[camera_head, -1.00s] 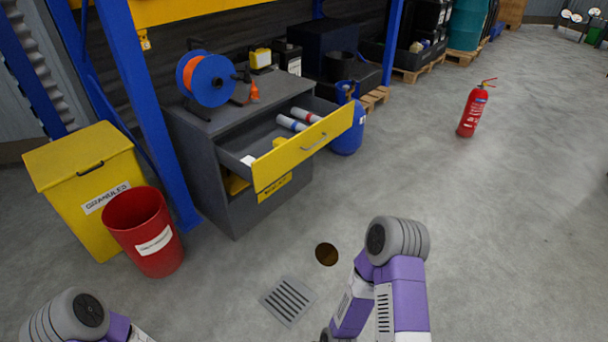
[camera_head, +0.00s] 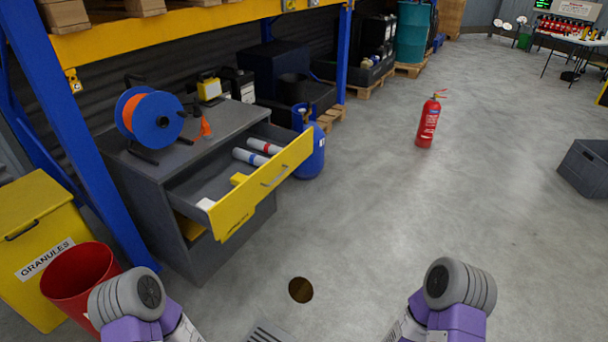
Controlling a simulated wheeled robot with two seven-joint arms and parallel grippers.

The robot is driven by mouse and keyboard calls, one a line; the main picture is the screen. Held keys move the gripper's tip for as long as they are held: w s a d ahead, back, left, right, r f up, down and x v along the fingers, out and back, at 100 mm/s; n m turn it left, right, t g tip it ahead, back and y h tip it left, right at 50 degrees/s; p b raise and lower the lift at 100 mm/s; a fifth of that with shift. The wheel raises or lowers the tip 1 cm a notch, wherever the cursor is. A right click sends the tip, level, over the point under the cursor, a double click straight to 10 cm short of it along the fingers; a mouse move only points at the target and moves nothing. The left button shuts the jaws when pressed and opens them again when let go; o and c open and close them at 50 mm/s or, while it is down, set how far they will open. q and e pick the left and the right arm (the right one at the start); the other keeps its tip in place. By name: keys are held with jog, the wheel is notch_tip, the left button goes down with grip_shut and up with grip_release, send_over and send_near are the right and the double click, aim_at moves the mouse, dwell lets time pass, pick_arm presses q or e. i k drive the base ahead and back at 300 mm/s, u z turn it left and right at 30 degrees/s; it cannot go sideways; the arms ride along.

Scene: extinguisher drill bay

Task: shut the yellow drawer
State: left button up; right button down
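The yellow drawer (camera_head: 262,187) is pulled out of a dark grey cabinet (camera_head: 202,250). Its yellow front has a grey bar handle (camera_head: 274,176). Inside lie two pale cylinders with coloured bands (camera_head: 257,151), a small yellow item (camera_head: 238,179) and a white item (camera_head: 205,204). My two arms show only as purple and grey links at the bottom, left and right, apart from the drawer. Neither gripper is in the picture.
A cable reel (camera_head: 150,119) stands on the cabinet. A blue cylinder (camera_head: 308,150) stands beside the drawer. A red bin (camera_head: 78,283) and yellow granules box (camera_head: 38,247) are at the left. A red extinguisher (camera_head: 428,124) stands on open floor; a grey crate (camera_head: 585,167) is at the right.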

aim_at(209, 177)
jog(key=u, duration=0.1)
jog(key=i, duration=1.2)
jog(key=u, duration=0.85)
jog(key=i, duration=0.2)
jog(key=u, duration=0.15)
